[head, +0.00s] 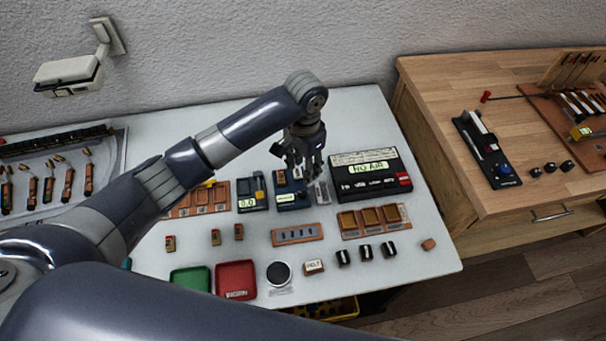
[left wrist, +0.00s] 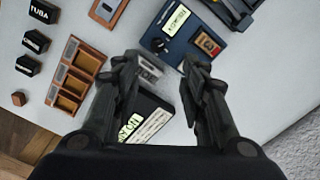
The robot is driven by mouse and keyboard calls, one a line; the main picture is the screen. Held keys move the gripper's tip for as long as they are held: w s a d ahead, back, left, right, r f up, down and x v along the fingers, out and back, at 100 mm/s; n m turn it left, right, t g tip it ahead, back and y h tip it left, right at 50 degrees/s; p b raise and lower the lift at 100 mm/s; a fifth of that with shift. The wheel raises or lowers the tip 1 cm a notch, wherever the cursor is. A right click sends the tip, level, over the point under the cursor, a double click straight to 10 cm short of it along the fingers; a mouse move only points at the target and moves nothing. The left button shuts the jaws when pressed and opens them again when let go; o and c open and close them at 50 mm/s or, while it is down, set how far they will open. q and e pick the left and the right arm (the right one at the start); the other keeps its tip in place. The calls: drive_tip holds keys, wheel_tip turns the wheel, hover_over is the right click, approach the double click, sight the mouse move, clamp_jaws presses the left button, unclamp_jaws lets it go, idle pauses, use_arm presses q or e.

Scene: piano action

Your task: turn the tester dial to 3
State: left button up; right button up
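The blue box with a black dial, which looks like the tester (head: 291,196), sits on the white table, partly behind my left gripper (head: 303,172) in the head view. In the left wrist view the blue box (left wrist: 186,16) is at the top, with a pale label and a brown tile on it. Its round black dial (left wrist: 159,45) lies just beyond my left gripper's fingertips (left wrist: 162,65), apart from them as far as I can tell. The dial's setting is too small to read. My left gripper is open and empty, pointing down. My right gripper is not in view.
A black "NO AIR" box (head: 370,172) stands right of the blue box; a dark meter reading 0.0 (head: 251,196) stands left. A small grey labelled block (left wrist: 148,75) shows between the fingers. A slotted wooden strip (head: 297,234) and a compartment tray (head: 373,221) lie in front.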

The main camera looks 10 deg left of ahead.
use_arm(q)
hover_over(303, 193)
drive_tip(key=f, duration=0.6)
drive_tip(key=shift+s+p, duration=0.2)
drive_tip(key=shift+p, duration=0.2)
wheel_tip(303, 193, down, 3)
drive_tip(key=shift+w+r, duration=0.1)
drive_tip(key=shift+w, duration=0.05)
drive_tip(key=shift+f, duration=0.75)
drive_tip(key=shift+c, duration=0.6)
clamp_jaws()
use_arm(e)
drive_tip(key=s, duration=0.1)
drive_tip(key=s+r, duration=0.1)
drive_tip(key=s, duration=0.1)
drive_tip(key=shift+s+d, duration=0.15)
